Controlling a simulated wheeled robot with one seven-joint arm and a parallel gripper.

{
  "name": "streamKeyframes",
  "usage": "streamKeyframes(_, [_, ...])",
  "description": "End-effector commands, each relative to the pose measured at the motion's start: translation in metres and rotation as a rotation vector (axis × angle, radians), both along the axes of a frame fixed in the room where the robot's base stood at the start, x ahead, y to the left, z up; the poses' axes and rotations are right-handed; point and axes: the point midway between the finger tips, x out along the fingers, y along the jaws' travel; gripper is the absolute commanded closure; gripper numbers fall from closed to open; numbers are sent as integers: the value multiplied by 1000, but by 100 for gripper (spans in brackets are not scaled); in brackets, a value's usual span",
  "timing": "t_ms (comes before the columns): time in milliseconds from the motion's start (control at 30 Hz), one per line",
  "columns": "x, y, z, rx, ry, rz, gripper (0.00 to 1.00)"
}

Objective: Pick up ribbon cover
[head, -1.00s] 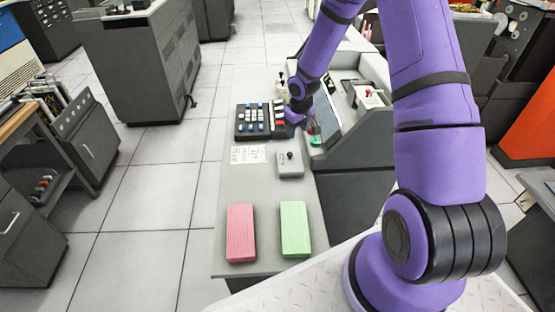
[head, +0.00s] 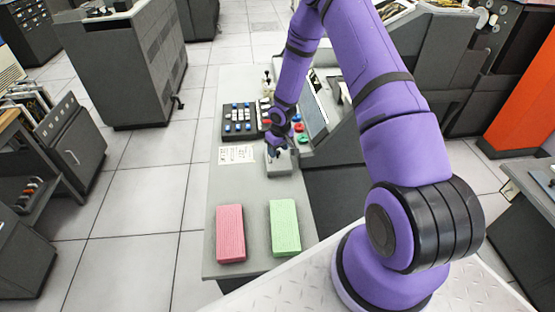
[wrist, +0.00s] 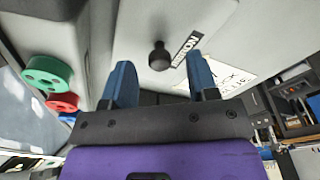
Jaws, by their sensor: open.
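The ribbon cover (head: 281,166) is a small light-grey box with a dark knob on top, on the grey desk (head: 242,192). My gripper (head: 279,153) is right over it and hides its knob in the head view. In the wrist view the cover (wrist: 188,22) fills the upper middle, with its round black knob (wrist: 158,56) and a label beside it. My gripper's two blue fingers (wrist: 162,68) are apart, one on each side of the knob in the picture. Nothing is held between them. Whether a finger touches the cover cannot be told.
A pink card deck (head: 230,233) and a green card deck (head: 285,227) lie at the desk's near end. A paper note (head: 236,154) and a dark key panel (head: 238,118) lie beyond. Green (wrist: 47,75) and red (wrist: 62,102) spools sit beside the cover.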

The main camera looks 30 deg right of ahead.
Motion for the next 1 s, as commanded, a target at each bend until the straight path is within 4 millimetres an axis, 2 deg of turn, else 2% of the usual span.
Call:
streamKeyframes(100, [2,1,-15,1,0,2,46])
streamKeyframes(200, [3,0,-21,0,-1,1,46])
streamKeyframes(467, [3,0,-23,0,-1,0,46])
streamKeyframes(700, [3,0,-22,0,-1,0,100])
streamKeyframes(1000, [3,0,-21,0,-2,1,100])
